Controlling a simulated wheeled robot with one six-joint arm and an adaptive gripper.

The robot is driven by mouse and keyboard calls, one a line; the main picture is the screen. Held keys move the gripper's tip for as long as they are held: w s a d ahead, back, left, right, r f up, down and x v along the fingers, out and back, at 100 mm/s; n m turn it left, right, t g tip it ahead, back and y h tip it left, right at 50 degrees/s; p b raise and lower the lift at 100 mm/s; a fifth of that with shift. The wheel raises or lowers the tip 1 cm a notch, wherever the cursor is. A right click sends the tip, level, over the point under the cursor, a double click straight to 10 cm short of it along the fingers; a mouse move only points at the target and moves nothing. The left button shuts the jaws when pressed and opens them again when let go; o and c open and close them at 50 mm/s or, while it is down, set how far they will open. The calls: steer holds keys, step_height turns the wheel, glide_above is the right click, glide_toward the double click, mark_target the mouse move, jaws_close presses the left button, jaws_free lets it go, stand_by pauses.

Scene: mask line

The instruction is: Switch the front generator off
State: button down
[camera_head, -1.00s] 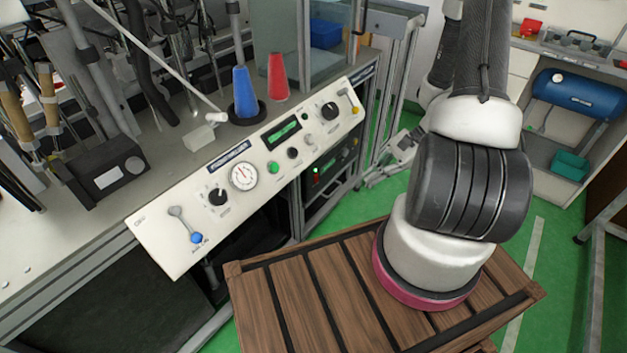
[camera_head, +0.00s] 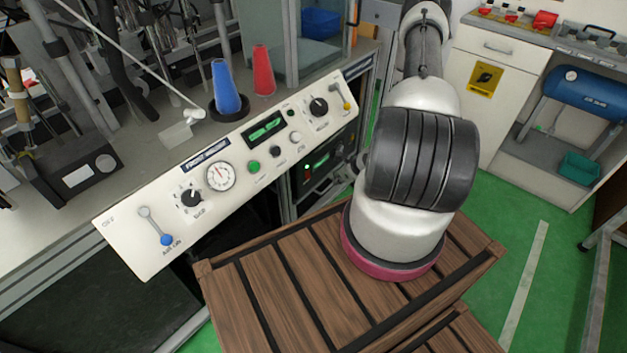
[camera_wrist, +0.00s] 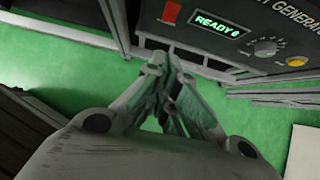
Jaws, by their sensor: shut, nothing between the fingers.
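The front generator is a dark box under the bench. In the head view its face (camera_head: 338,153) shows left of my arm, with green lights. In the wrist view its dark panel (camera_wrist: 252,20) is at the top, with a lettered label partly cut off. In the head view my arm hides most of the gripper.
A white console (camera_head: 220,176) with knobs, gauge and levers slopes along the bench front above the generator. A wooden slatted crate (camera_head: 265,290) stands below my arm. Blue (camera_head: 226,88) and red (camera_head: 263,72) cones stand on the bench. Green floor (camera_head: 500,225) is open at right.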

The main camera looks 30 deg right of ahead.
mark_target(308, 175)
steer(key=w+r+x, duration=0.1)
steer(key=w+x, duration=0.1)
steer(key=x, duration=1)
steer(key=shift+w+a, duration=0.25)
steer(key=shift+a, duration=0.2)
steer(key=shift+w+a+f+t, duration=0.15)
steer(key=shift+w+t, duration=0.1)
steer(key=shift+t, duration=0.15)
